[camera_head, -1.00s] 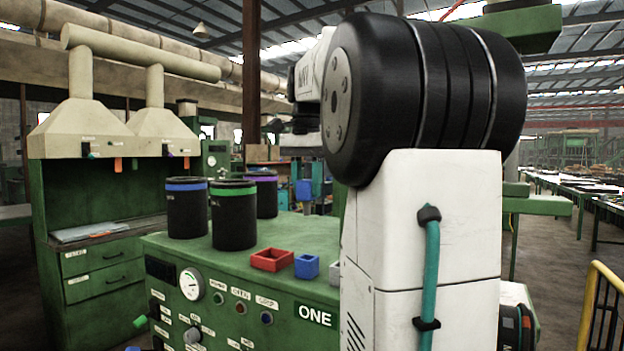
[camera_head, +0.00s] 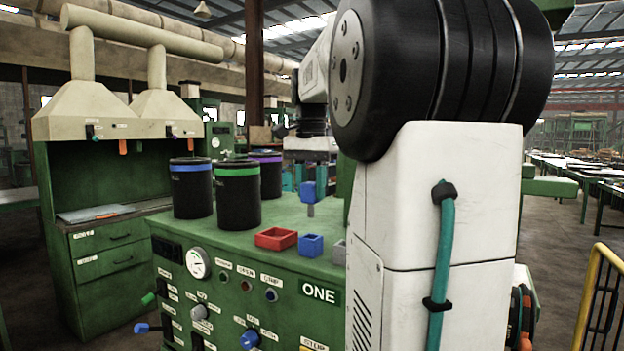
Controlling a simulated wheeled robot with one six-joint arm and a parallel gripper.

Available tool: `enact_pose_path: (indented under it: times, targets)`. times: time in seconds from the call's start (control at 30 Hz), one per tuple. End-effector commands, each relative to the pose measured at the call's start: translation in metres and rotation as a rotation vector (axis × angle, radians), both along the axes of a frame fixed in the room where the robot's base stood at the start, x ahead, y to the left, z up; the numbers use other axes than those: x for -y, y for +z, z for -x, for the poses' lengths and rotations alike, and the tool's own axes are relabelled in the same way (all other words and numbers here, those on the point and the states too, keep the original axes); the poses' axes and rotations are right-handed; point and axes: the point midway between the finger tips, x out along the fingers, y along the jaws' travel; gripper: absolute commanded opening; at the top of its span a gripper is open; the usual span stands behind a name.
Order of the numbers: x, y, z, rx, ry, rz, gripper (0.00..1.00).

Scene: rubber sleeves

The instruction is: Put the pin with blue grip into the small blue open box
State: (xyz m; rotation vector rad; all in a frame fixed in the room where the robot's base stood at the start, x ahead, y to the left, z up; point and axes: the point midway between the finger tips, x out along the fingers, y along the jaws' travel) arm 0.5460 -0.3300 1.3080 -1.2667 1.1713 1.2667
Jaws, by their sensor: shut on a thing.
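The pin with blue grip (camera_head: 308,191) hangs upright above the green bench top, its grey shaft pointing down. My gripper (camera_head: 308,182) is shut on the blue grip; its fingers are small and hard to make out beneath my arm. The small blue open box (camera_head: 311,250) sits on the bench near its front edge, lower in the picture than the pin and almost in line with it. The pin is apart from the box. I cannot tell how far behind the box it is.
A red open box (camera_head: 276,243) stands just left of the blue one, and a grey box (camera_head: 339,253) to its right is partly hidden by my arm. Black canisters with blue (camera_head: 192,190), green (camera_head: 238,197) and purple (camera_head: 268,175) bands stand on the bench (camera_head: 222,238) at left.

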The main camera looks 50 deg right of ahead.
Motion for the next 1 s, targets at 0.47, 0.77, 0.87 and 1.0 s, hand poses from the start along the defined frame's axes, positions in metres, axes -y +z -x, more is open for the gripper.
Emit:
enact_pose_path:
  times: [0.47, 0.77, 0.87, 1.0]
  targets:
    - [0.0, -0.024, 0.0, 0.0, 0.0, 0.0, 0.09]
    - [0.0, -0.039, 0.0, 0.0, 0.0, 0.0, 0.09]
    - [0.0, -0.044, 0.0, -0.001, 0.0, -0.001, 0.09]
    - [0.0, -0.051, 0.0, 0.0, 0.0, 0.0, 0.09]
